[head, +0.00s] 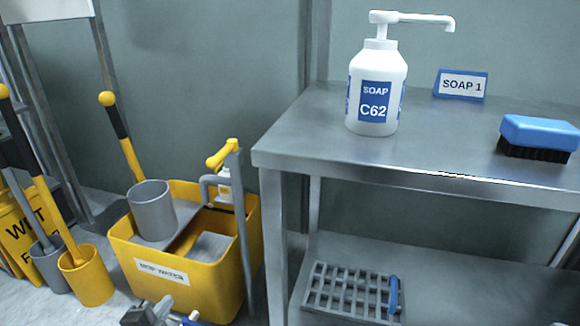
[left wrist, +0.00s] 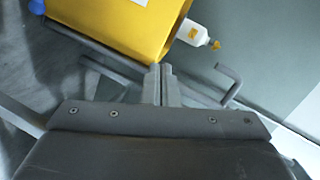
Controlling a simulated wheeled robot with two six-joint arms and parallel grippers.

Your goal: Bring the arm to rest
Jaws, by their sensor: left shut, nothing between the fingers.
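My left gripper (head: 162,305) shows at the bottom edge of the head view, in front of the yellow mop bucket (head: 205,289). Its two fingers are together and hold nothing in the left wrist view (left wrist: 160,72). The yellow bucket (left wrist: 120,22) lies just beyond the fingertips there; I cannot tell the exact gap. My right gripper does not show clearly in either view.
A steel table (head: 290,150) at the right bears a soap pump bottle (head: 375,88), a SOAP 1 sign (head: 461,84) and a blue brush (head: 540,131). A grey rack (head: 350,292) lies on its lower shelf. Yellow and grey pots with handles (head: 85,277) stand left.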

